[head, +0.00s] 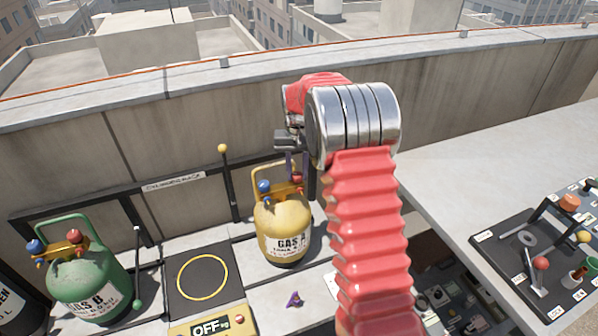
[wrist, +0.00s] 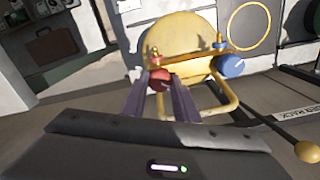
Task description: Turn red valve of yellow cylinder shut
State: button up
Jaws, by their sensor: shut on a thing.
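The yellow cylinder (head: 275,222), labelled GAS, stands upright on the ledge by the parapet in the head view. In the wrist view its rounded top (wrist: 180,30) shows with a yellow handle bar. Its red valve (wrist: 160,79) sits between the two purple fingers of my gripper (wrist: 160,88), which is shut on it. The blue valve (wrist: 231,67) is beside it, clear of the fingers; it also shows in the head view (head: 264,186).
A green cylinder (head: 85,285) with its own red and blue knobs stands at left. A dark pad with a yellow ring (head: 203,262) lies between the cylinders. A box reading OFF (head: 208,328) is in front. A yellow-knobbed lever (head: 223,150) rises behind. A control panel (head: 490,245) is at right.

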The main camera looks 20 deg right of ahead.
aim_at(297, 174)
jog(key=m, duration=0.5)
jog(key=shift+w, duration=0.1)
jog(key=m, duration=0.5)
jog(key=shift+r+m, duration=0.1)
jog(key=shift+m, duration=0.2)
jog(key=o, duration=1.1)
jog(key=shift+c, duration=0.2)
notch_tip(297, 174, up, 14)
jog(key=shift+f, duration=0.2)
dwell(0.4)
